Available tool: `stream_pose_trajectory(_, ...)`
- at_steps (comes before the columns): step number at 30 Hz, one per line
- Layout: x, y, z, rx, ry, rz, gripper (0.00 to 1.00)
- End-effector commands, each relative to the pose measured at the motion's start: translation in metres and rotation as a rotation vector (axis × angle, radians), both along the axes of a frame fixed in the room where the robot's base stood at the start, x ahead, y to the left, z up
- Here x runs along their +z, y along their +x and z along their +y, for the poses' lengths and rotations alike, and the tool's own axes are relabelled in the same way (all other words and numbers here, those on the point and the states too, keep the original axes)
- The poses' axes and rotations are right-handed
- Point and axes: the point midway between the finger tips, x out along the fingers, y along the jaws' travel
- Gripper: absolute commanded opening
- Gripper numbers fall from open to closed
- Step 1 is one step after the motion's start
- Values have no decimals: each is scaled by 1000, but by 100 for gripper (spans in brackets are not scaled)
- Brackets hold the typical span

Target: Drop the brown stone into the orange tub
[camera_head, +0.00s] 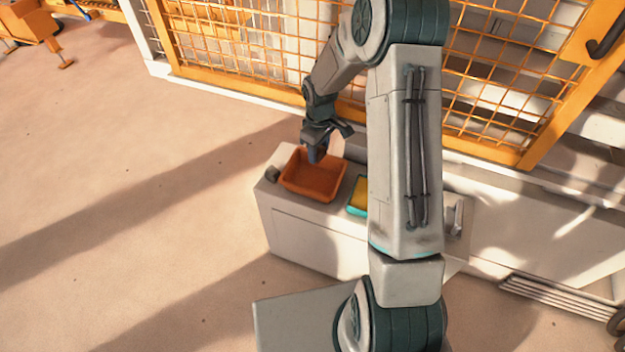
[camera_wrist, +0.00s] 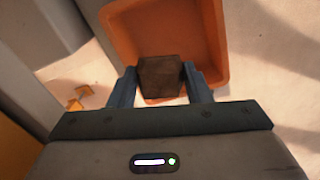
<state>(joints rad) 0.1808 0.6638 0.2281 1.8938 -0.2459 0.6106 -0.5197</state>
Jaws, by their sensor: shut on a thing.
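The brown stone (camera_wrist: 161,77) is a dark, blocky lump between my two blue-grey fingers in the wrist view. My gripper (camera_wrist: 160,84) is shut on it. The orange tub (camera_head: 313,191) stands on the pale cabinet in the head view. My gripper (camera_head: 316,154) hangs over the tub's back part there; I cannot tell the exact height. In the wrist view, the stone shows in front of the open inside of the orange tub (camera_wrist: 200,30). The stone cannot be made out in the head view.
The cabinet (camera_head: 318,245) has a small grey lump (camera_head: 272,174) left of the tub. A teal tray with yellow in it (camera_head: 357,197) stands to the right, partly hidden by my arm. An orange mesh fence (camera_head: 235,50) runs behind. Open floor lies left.

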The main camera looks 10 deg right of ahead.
Motion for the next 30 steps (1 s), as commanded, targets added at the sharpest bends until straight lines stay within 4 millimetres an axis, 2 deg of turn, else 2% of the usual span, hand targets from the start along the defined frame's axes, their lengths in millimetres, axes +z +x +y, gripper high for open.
stream_pose_trajectory(15, -55, 0, 0, -2, 1, 1, 20)
stream_pose_trajectory(25, -56, 0, 0, -2, 0, 0, 20)
stream_pose_trajectory(26, -56, 0, 0, -2, 0, 0, 50)
stream_pose_trajectory(27, -56, 0, 0, -2, 0, 0, 61)
stream_pose_trajectory(28, -56, 0, 0, -2, 0, 0, 69)
stream_pose_trajectory(30, -56, 0, 0, -2, 0, 0, 70)
